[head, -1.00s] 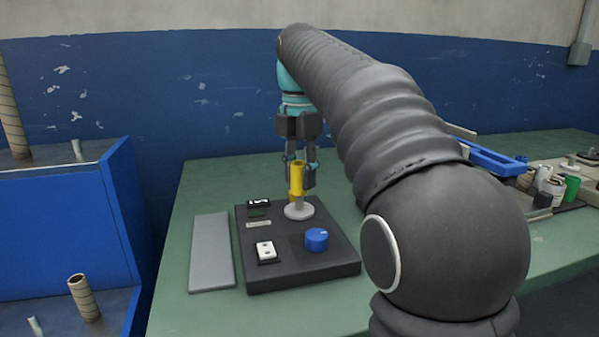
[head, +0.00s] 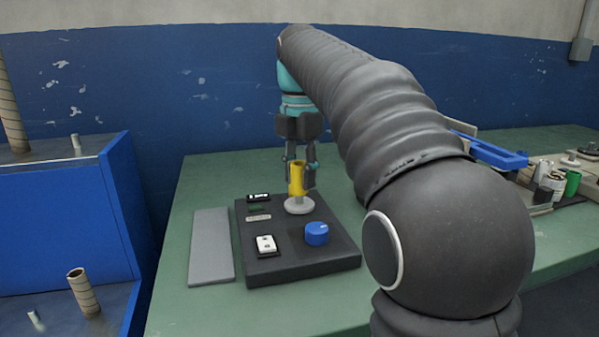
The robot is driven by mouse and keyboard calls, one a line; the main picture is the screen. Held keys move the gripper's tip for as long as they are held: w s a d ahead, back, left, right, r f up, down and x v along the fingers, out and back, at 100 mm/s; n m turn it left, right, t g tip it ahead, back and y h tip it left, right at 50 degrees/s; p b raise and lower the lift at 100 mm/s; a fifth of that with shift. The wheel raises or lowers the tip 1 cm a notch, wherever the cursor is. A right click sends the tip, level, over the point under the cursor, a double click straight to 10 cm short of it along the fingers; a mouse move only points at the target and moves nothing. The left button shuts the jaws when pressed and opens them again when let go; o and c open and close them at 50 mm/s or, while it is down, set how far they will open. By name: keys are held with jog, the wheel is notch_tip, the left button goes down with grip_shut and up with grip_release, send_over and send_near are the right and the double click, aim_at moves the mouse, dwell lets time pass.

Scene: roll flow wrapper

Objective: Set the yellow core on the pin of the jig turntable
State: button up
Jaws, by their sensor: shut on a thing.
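The yellow core (head: 296,180) is an upright tube above the pale round turntable (head: 299,206) of the dark jig box (head: 300,266). My gripper (head: 301,172) points straight down and is shut on the core. The core's lower end is right over the middle of the turntable, close to its disc; I cannot tell whether it touches. The pin is hidden, so I cannot tell how far the core is over it.
The jig box carries a blue knob (head: 317,233) and a white switch (head: 266,244). A grey plate (head: 211,246) lies left of it on the green table (head: 185,308). A blue rack (head: 70,220) stands at the left. A blue tray (head: 490,152) and several cans are at the right.

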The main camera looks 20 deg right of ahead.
jog(key=shift+f+b, duration=0.4)
jog(key=shift+f, duration=0.75)
dwell(0.6)
jog(key=o, duration=1.4)
jog(key=shift+r, duration=0.1)
jog(key=shift+r+p, duration=0.8)
jog(key=shift+r, duration=3.1)
